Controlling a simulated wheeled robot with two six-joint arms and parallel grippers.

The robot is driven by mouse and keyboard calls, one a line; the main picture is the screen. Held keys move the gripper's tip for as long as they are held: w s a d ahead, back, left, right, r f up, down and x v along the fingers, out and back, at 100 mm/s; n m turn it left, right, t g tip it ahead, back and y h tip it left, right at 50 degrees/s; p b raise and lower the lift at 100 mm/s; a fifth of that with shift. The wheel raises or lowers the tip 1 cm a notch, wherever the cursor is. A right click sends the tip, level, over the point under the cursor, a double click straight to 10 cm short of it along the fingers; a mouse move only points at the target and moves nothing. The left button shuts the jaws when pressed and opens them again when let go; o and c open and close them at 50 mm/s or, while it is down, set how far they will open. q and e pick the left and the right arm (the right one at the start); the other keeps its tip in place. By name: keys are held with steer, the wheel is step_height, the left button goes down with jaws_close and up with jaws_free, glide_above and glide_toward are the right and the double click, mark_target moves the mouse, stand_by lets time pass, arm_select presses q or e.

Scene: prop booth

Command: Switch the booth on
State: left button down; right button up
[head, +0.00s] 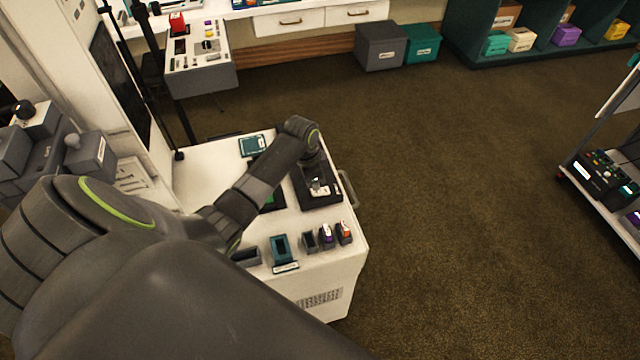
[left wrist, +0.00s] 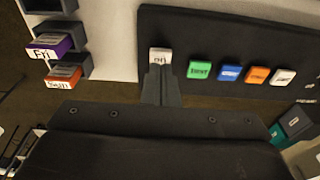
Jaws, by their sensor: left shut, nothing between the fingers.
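A white cart (head: 205,180) stands in the head view, with a dark panel (head: 322,203) near its right edge. In the left wrist view the black panel (left wrist: 225,40) carries a row of keys: a white key (left wrist: 160,57), a green key (left wrist: 199,71), a blue key (left wrist: 230,74), an orange key (left wrist: 257,76) and another white key (left wrist: 283,77). Their labels are too small to read surely. My left gripper (left wrist: 161,84) is shut and empty, its tips at the lower edge of the first white key. I cannot tell whether they touch. My right gripper is out of view.
Small holders with a purple block (head: 326,236) and an orange block (head: 344,231) stand at the cart's front edge. A teal holder (head: 281,249) is beside them. A grey box (head: 381,47) and shelves stand at the back. The carpet right of the cart is clear.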

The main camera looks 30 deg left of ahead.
arm_select(q)
steer(key=shift+f+b, duration=0.55)
steer(key=shift+f, duration=0.4)
stand_by(0.8)
step_height(320, 180, up, 7)
steer(key=p, duration=0.8)
steer(key=shift+r, duration=0.1)
stand_by(0.4)
